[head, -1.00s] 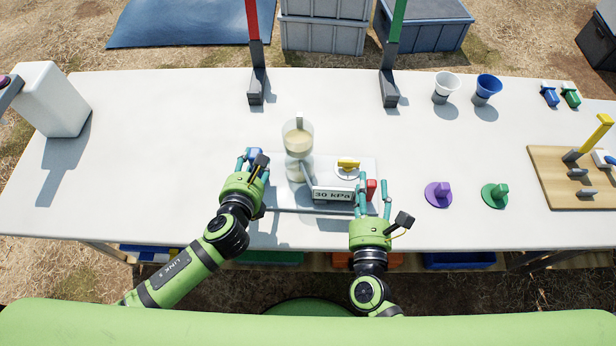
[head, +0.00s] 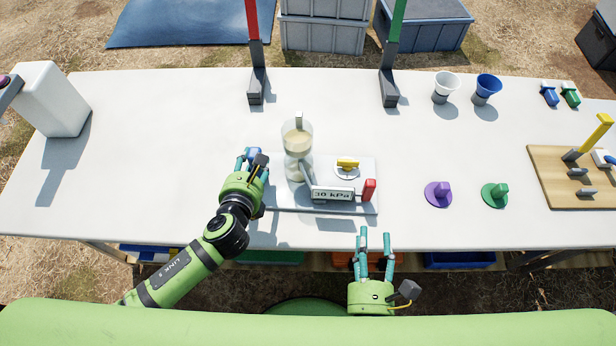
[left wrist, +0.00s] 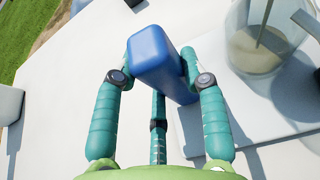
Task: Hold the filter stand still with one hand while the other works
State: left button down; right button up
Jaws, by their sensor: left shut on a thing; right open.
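The filter stand (head: 288,204) is a pale flat plate near the table's front edge. It carries a clear cylinder (head: 298,142) with beige liquid, a yellow knob (head: 348,163), a display reading 30 kPa (head: 332,195) and a red handle (head: 369,190) on its right. My left gripper (head: 251,160) is shut on the stand's blue handle at its left side. The left wrist view shows the blue handle (left wrist: 155,52) between the teal fingers. My right gripper (head: 376,238) is open and empty at the table's front edge, apart from the red handle.
A purple knob piece (head: 438,194) and a green one (head: 495,195) lie to the right. A wooden board (head: 560,190) with a yellow lever is at far right. A white cup (head: 446,84) and a blue cup (head: 487,88) stand behind.

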dwell(0.4)
pick_arm(q)
jog(key=c, duration=0.6)
grip_release()
